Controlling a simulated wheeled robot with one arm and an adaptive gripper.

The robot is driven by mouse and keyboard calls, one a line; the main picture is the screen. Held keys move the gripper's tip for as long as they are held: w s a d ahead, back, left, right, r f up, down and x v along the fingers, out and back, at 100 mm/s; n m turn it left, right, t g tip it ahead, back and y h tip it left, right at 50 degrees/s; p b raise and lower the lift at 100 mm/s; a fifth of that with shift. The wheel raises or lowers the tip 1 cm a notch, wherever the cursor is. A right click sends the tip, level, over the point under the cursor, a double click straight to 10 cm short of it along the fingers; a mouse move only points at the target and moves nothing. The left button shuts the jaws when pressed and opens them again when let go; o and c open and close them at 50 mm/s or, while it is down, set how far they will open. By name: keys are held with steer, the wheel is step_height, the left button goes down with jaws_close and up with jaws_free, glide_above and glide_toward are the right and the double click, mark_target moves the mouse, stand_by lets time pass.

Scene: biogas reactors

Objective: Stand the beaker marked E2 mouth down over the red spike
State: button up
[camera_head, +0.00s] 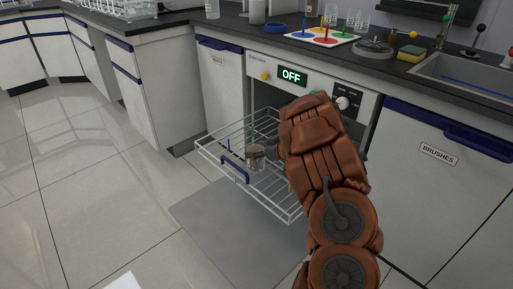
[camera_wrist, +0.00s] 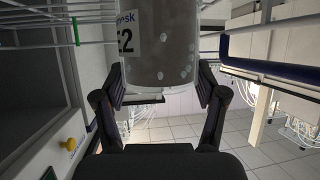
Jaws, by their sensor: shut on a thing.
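The beaker (camera_head: 255,160) is grey and see-through and hangs in my gripper (camera_head: 268,152) over the pulled-out wire rack (camera_head: 215,152). In the wrist view the beaker (camera_wrist: 165,45) sits between the two dark fingers (camera_wrist: 161,105). Its label ends in "2"; the rest is cut off. The label reads upright there, while that view shows the rack above and the knob below, so the beaker looks turned over. I cannot make out the red spike; my arm hides part of the rack.
The rack sticks out of an open washer whose display (camera_head: 291,76) reads OFF. On the counter above are a board with coloured spots (camera_head: 324,37), a yellow sponge (camera_head: 411,53) and a sink.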

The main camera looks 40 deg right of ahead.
steer(key=o, duration=1.3)
steer(key=shift+c, duration=0.2)
steer(key=v, duration=1.2)
steer(key=shift+f, duration=0.1)
